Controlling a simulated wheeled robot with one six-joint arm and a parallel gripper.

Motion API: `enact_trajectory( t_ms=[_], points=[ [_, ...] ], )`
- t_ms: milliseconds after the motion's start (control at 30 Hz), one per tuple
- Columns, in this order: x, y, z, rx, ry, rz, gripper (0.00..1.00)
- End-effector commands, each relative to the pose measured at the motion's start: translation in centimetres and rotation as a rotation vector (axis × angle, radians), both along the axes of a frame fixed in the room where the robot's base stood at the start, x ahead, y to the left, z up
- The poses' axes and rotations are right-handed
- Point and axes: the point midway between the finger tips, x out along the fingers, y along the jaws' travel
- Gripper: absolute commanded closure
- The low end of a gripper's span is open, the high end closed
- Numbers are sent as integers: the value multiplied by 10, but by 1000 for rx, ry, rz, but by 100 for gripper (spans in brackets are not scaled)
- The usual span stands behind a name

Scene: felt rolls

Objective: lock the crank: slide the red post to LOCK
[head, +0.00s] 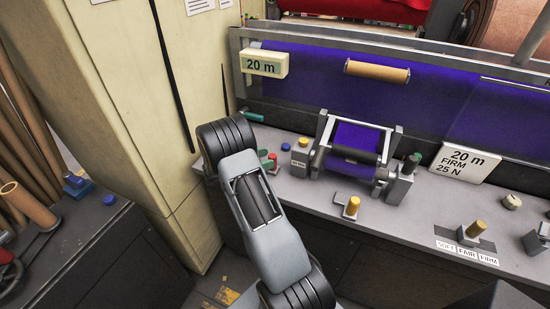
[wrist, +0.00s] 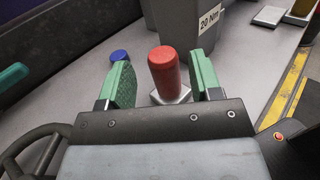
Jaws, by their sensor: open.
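The red post (wrist: 164,72) stands upright on a small pale metal plate (wrist: 183,96) in the wrist view. My gripper (wrist: 161,64) is open, with one green-padded finger to the left of the post and one to the right. I see a gap at each side. In the head view a bit of the red post (head: 272,159) shows beside the green of my gripper (head: 264,156), mostly hidden by my arm. A green handle (wrist: 12,76) shows at the left edge of the wrist view; I cannot tell whether it is the crank's. No LOCK marking is readable.
A grey box marked 20 Nm (wrist: 178,24) stands just behind the post. A blue knob (wrist: 119,55) is beside the left finger.

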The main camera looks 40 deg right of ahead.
Motion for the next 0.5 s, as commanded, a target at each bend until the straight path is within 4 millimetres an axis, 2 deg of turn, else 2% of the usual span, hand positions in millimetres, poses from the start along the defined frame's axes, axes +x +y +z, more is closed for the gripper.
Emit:
enact_trajectory(
  t_ms=[33, 200, 500],
  points=[
    [5, 11, -2, 1, -1, 5, 42],
    [17, 42, -2, 0, -1, 3, 42],
    [31, 76, -1, 1, 1, 2, 42]
  ],
)
